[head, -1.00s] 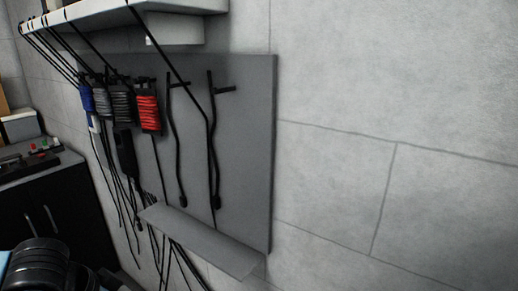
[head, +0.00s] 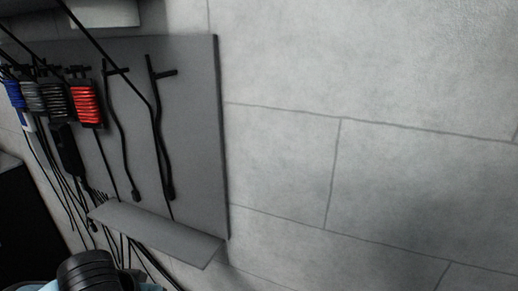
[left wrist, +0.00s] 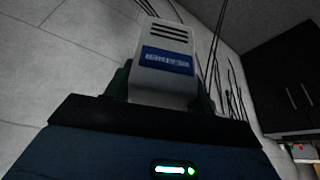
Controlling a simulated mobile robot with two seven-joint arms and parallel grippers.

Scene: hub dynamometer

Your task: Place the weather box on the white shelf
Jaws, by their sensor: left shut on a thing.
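The weather box (left wrist: 168,52) is a white box with dark slots and a blue label, seen in the left wrist view. My left gripper (left wrist: 163,88) is shut on it, with dark green fingers on both sides of its lower part. In the head view only a dark rounded part of my own arm shows at the bottom left; the box and the gripper are out of that view. The white shelf is almost wholly out of the head view; a pale block (head: 104,12) shows at the top left edge. My right gripper is in neither view.
A grey wall panel (head: 195,130) carries coiled cables, including a red one (head: 86,104), and dark hanging rods. A grey ledge (head: 155,233) juts from its bottom. Loose cables hang at the left. The wall at right is bare. A black cabinet (left wrist: 285,85) shows in the left wrist view.

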